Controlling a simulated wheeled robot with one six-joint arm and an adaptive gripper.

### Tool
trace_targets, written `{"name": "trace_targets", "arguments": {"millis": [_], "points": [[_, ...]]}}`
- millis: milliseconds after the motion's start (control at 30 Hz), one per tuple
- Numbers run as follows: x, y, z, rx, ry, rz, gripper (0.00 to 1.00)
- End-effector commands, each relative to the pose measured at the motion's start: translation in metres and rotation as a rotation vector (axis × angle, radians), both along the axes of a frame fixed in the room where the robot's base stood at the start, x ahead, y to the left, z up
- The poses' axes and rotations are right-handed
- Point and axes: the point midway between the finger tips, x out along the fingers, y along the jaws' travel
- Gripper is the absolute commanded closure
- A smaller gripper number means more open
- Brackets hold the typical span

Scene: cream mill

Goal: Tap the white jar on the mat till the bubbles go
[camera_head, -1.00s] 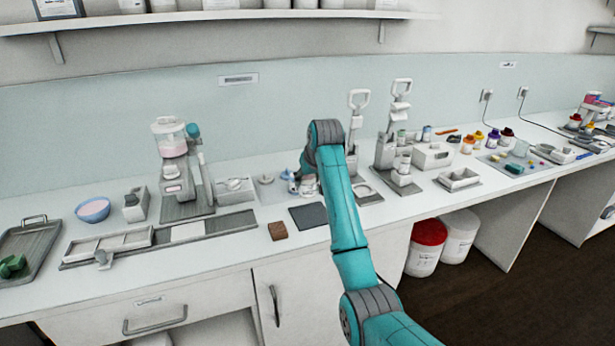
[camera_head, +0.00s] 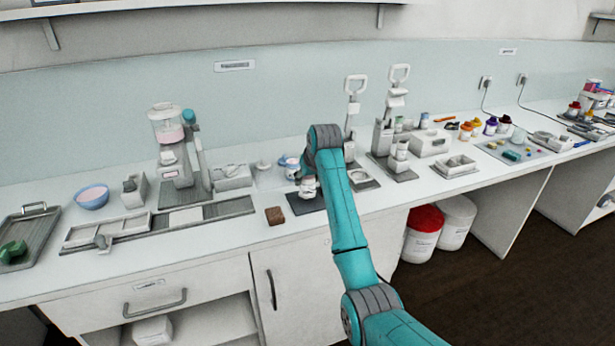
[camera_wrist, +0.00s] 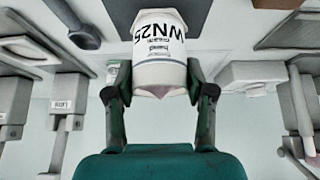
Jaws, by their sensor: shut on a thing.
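My gripper (camera_wrist: 152,72) is shut on the white jar (camera_wrist: 160,45), with one dark finger on each side of it. The jar has black lettering, which appears upside down in the wrist view. In the head view the jar (camera_head: 308,188) is at the end of my arm, over the dark mat (camera_head: 298,204). My gripper (camera_head: 308,175) is mostly hidden there behind my own wrist. I cannot tell whether the jar's base touches the mat or is just above it. Bubbles cannot be made out.
A brown block (camera_head: 275,216) lies just left of the mat. A mixer-like machine (camera_head: 175,150) stands behind left, and two lever stands (camera_head: 388,135) are to the right. Small blue-and-white items (camera_head: 289,165) sit behind the mat.

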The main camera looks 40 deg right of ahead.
Motion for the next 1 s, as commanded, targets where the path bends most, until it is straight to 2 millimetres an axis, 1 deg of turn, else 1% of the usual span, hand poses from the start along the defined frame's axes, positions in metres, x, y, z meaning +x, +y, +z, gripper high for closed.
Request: {"name": "trace_targets", "arguments": {"millis": [333,467,567,600,633,667,867,1000], "points": [[0.0,0.0,-0.001,0.0,0.0,0.0,0.84],[0.0,0.0,-0.011,0.0,0.0,0.0,0.84],[0.0,0.0,-0.025,0.001,0.002,0.0,0.84],[0.0,0.0,-0.027,0.0,0.0,0.0,0.9],[0.0,0.0,-0.026,0.0,-0.001,0.0,0.9],[0.0,0.0,-0.026,0.0,-0.001,0.0,0.97],[0.0,0.0,-0.022,0.0,-0.001,0.0,0.97],[0.001,0.0,-0.011,-0.001,-0.003,0.0,0.97]]}}
